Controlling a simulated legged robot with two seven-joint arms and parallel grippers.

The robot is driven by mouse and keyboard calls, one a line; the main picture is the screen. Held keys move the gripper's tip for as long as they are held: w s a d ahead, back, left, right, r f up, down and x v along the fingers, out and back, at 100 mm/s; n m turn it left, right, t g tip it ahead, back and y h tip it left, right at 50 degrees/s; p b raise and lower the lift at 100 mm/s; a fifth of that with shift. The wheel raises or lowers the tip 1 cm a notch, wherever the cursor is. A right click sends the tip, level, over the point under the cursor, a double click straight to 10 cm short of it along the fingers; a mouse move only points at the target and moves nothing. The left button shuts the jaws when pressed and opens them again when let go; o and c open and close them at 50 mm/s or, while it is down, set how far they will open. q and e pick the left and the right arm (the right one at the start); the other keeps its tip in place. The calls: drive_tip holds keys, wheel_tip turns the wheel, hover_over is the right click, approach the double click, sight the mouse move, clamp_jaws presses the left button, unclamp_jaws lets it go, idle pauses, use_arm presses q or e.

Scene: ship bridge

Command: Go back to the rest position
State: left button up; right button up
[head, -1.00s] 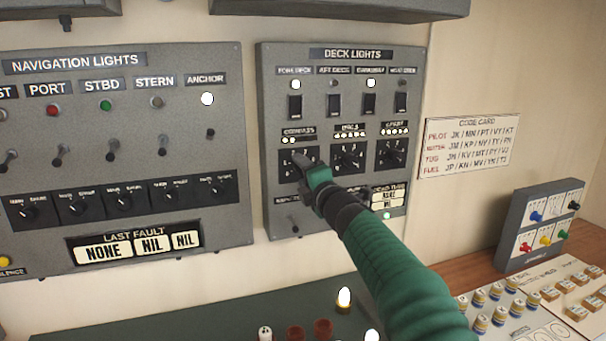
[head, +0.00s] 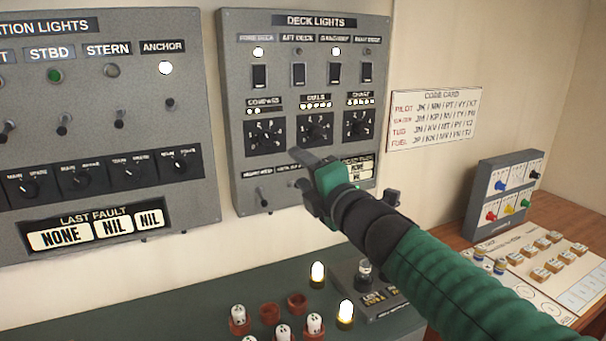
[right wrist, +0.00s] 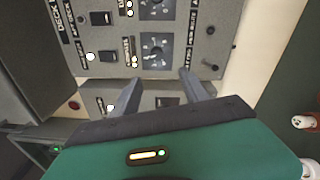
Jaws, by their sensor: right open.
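My right gripper (head: 300,170) is in front of the lower part of the grey DECK LIGHTS panel (head: 228,100). Its green arm comes in from the lower right. In the right wrist view the two grey fingers (right wrist: 160,92) stand apart with nothing between them, and the panel (right wrist: 190,62) lies beyond them. The COMPASS knob (head: 265,136) is clear of the gripper, up and to its left. The gripper hides part of the panel's lower edge. My left gripper is not in view.
The NAVIGATION LIGHTS panel (head: 120,190) is at left. A code card (head: 432,120) hangs at right above a grey box with coloured plugs (head: 505,195). Below, the dark green desk (head: 215,290) holds several white-and-red pieces and lit bulbs (head: 317,274). The wall between panel and desk is bare.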

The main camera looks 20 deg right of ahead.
idle(0.3)
drive_tip(key=s+f+m+g+h+p, duration=0.3)
drive_tip(key=f+m+g, duration=0.6)
drive_tip(key=f, duration=1.4)
drive_tip(key=s+a+f+m+g, duration=0.1)
drive_tip(key=s+f+m+g, duration=0.2)
drive_tip(key=s+f+m, duration=0.3)
drive_tip(key=s+a+f+m+g+y+p, duration=0.1)
drive_tip(key=s+f+m, duration=0.5)
drive_tip(key=s+f, duration=0.8)
drive_tip(key=s+a+g, duration=0.1)
drive_tip(key=g, duration=0.1)
drive_tip(key=shift+s+a+m+g, duration=0.2)
drive_tip(key=shift+a+m+g, duration=0.1)
drive_tip(key=shift+m, duration=0.1)
drive_tip(key=shift+w+r, duration=0.1)
drive_tip(key=shift+r, duration=0.05)
